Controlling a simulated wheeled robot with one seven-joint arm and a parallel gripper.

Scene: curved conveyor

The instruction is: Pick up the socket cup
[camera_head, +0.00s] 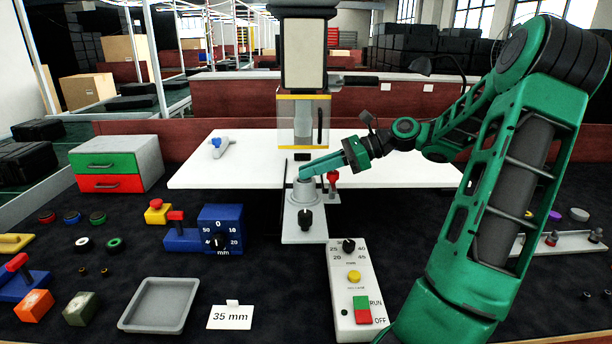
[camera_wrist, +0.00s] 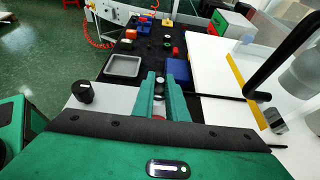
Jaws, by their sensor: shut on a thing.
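My green gripper (camera_head: 303,173) reaches in from the right, its fingertips at the top of a light grey round cup, the socket cup (camera_head: 303,190). The cup is at the grey fixture plate (camera_head: 303,234) below the press head. In the wrist view, the gripper (camera_wrist: 164,78) has a finger on each side of a small grey round piece (camera_wrist: 159,89), which looks like the cup, and is closed on it. The fingers hide part of the cup. I cannot tell whether its base touches the fixture.
The press column (camera_head: 303,105) with its clear guard stands just above the gripper. A red-knobbed lever (camera_head: 333,181) is close on the right, and a black knob (camera_head: 305,218) is in front. A control box (camera_head: 355,290) and an empty grey tray (camera_head: 160,304) lie nearer.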

